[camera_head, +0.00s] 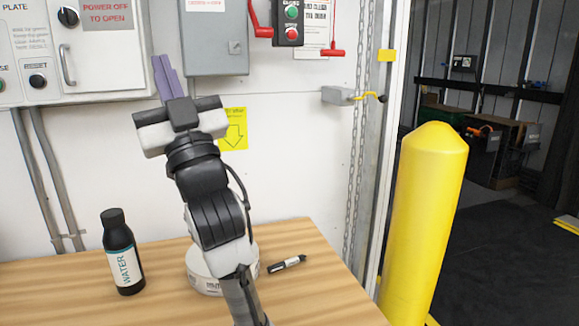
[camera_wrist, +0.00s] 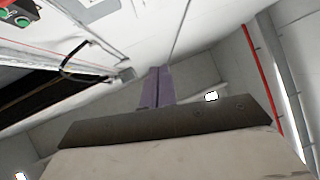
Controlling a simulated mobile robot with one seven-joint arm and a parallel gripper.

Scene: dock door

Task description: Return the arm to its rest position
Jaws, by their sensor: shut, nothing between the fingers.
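My gripper (camera_head: 160,72) is raised in front of the wall, above the wooden table, with its purple fingers pointing up. The fingers are together and hold nothing. My arm rises from the lower middle of the head view, in front of a round white object on the table. In the wrist view my gripper (camera_wrist: 157,72) shows its two purple fingers side by side, with the ceiling and upper walls beyond.
A black water bottle (camera_head: 122,252) stands on the wooden table (camera_head: 60,290), and a black marker (camera_head: 287,264) lies right of my arm. A grey box (camera_head: 214,40) and a control panel (camera_head: 100,40) hang behind my gripper. A yellow bollard (camera_head: 425,220) stands at the right.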

